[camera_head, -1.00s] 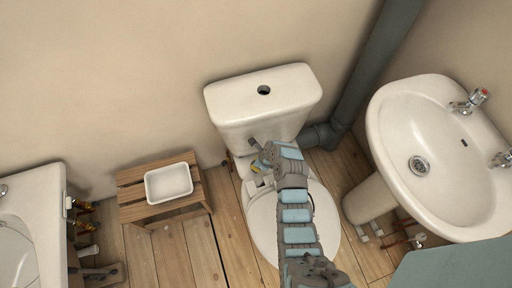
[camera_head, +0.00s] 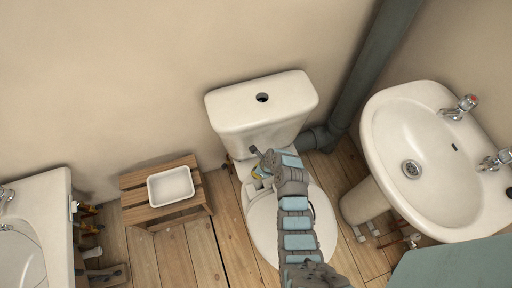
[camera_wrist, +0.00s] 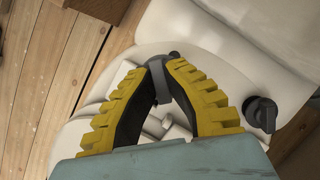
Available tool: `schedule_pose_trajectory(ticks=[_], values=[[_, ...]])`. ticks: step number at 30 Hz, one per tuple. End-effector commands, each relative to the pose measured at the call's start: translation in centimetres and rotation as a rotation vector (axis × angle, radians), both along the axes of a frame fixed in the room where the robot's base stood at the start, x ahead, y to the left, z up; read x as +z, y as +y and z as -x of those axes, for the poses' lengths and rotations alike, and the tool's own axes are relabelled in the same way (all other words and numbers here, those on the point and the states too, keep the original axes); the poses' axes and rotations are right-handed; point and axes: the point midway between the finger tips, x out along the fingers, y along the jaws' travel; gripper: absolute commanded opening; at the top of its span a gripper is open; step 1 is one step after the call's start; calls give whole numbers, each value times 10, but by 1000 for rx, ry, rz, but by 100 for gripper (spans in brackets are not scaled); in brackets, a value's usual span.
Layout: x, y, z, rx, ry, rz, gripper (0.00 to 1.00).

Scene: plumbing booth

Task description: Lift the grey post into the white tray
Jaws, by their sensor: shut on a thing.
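The grey post (camera_wrist: 158,84) shows in the wrist view between the two yellow fingertips of my gripper (camera_wrist: 160,72). My gripper is shut on it, above the back of the toilet seat. In the head view my gripper (camera_head: 261,170) is small, just in front of the cistern, and I cannot make out the post clearly there. The white tray (camera_head: 170,186) is an empty shallow rectangle on the slatted wooden stool, to the left of the toilet and well apart from my gripper.
The white toilet cistern (camera_head: 263,103) stands behind my gripper. A dark grey lever (camera_wrist: 262,114) sticks out close to the right finger. The wooden stool (camera_head: 134,198) stands left of the toilet, with bare floorboards between. A basin (camera_head: 385,125) is at right, a bath (camera_head: 55,190) at left.

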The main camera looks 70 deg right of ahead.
Motion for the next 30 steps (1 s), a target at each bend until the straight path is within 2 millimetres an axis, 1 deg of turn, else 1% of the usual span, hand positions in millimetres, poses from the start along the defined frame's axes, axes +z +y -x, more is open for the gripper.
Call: schedule_pose_trajectory(ticks=[1, 24, 30], values=[[5, 2, 2, 0, 0, -1, 0], [33, 26, 21, -2, -2, 3, 0], [33, 29, 24, -1, -2, 2, 0]])
